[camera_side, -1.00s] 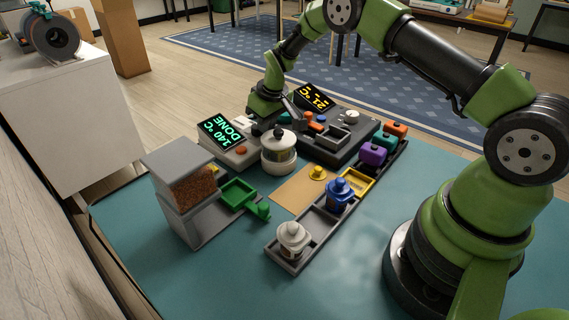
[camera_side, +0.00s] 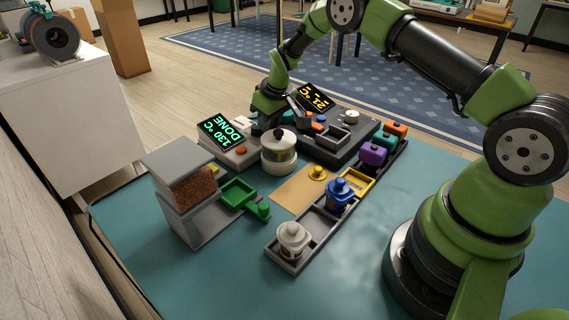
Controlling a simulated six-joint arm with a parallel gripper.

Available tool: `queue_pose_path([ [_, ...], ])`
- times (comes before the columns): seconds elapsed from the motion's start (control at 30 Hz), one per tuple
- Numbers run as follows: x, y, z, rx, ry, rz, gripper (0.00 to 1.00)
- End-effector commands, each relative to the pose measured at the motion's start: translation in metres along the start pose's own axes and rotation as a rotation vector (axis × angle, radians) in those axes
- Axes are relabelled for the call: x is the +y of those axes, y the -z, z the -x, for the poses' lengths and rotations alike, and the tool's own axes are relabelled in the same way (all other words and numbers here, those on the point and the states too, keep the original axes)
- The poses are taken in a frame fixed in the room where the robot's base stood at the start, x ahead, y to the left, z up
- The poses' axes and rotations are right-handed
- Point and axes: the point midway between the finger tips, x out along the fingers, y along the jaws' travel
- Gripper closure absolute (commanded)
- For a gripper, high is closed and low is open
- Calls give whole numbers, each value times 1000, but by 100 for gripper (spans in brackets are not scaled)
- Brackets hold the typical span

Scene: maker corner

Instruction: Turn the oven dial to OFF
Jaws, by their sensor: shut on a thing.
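The oven (camera_side: 232,157) is a low light-grey unit at the left of the machines, with a tilted black display (camera_side: 216,131) reading "130 °C DONE" in green. An orange-red button (camera_side: 240,150) is on its front. My gripper (camera_side: 257,126) points down at the right part of the oven, behind a white round pot. It is shut on the oven dial, which my fingers and the pot mostly hide. I cannot make out the OFF mark or the dial's pointer.
The white pot (camera_side: 279,157) with a dark knob stands close in front of my gripper. A dark unit (camera_side: 330,150) with a yellow display is to the right. A pellet hopper (camera_side: 190,190), green tray (camera_side: 238,193) and rack with coloured lidded jars (camera_side: 300,262) stand nearer.

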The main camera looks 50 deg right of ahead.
Motion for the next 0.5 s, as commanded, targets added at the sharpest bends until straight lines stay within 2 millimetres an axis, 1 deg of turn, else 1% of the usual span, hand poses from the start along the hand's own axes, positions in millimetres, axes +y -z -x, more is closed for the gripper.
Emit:
queue_pose_path([
  [0.03, 5, -13, -7, -33, -1, -8, 100],
  [0.17, 5, -14, -4, -33, 1, -7, 100],
  [0.27, 4, -10, 6, -32, 2, -8, 100],
  [0.5, 3, 1, 37, -25, 2, -7, 100],
])
